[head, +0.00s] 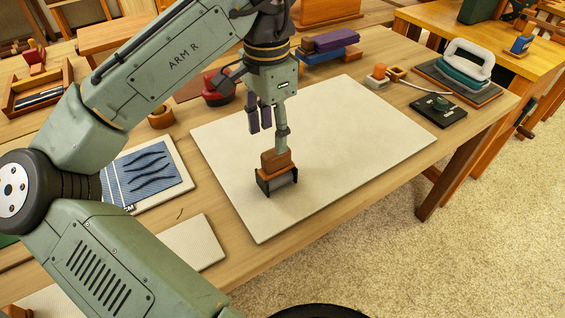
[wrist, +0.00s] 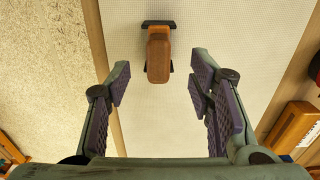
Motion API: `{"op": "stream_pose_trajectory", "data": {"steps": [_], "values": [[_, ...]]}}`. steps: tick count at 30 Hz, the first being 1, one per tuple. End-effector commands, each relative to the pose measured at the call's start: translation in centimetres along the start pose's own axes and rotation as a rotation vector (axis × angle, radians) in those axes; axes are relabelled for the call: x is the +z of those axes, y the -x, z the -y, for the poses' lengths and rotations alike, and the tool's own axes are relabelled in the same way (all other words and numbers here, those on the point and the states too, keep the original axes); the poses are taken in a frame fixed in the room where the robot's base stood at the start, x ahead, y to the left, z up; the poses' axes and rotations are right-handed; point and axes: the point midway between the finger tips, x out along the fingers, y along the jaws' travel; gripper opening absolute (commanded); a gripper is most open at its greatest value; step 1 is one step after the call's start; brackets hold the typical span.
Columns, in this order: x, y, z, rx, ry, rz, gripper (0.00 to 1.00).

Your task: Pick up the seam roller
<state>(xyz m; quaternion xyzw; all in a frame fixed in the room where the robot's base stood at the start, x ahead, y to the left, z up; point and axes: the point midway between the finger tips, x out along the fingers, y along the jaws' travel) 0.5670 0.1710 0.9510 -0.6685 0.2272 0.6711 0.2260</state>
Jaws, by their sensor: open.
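The seam roller (head: 276,161) has a brown wooden grip and a black frame with a greyish roller. It stands on the pale board (head: 330,130), near the board's front left part. It also shows at the top middle of the wrist view (wrist: 158,58), grip towards me. My gripper (head: 268,128) is open and empty, pointing down over the roller. In the wrist view my gripper (wrist: 160,80) has its purple-padded fingers wide apart, with the roller beyond and between their tips. In the head view one finger overlaps the top of the grip; I cannot tell whether it touches.
A blue cloth sample (head: 150,172) lies on a panel left of the board. A dark red round object (head: 217,88) and stacked blue and purple blocks (head: 330,45) stand behind. A black plate (head: 438,111) lies at the right. Most of the board is clear.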

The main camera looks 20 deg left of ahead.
Motion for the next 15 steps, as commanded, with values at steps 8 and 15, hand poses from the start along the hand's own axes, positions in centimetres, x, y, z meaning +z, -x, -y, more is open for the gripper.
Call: {"op": "stream_pose_trajectory", "data": {"steps": [8, 15], "values": [[-0.1, -3.9, 0.0, -0.001, -0.003, -0.002, 0.48], [-0.6, -6.0, -0.2, -0.002, -0.004, -0.001, 0.48]]}}
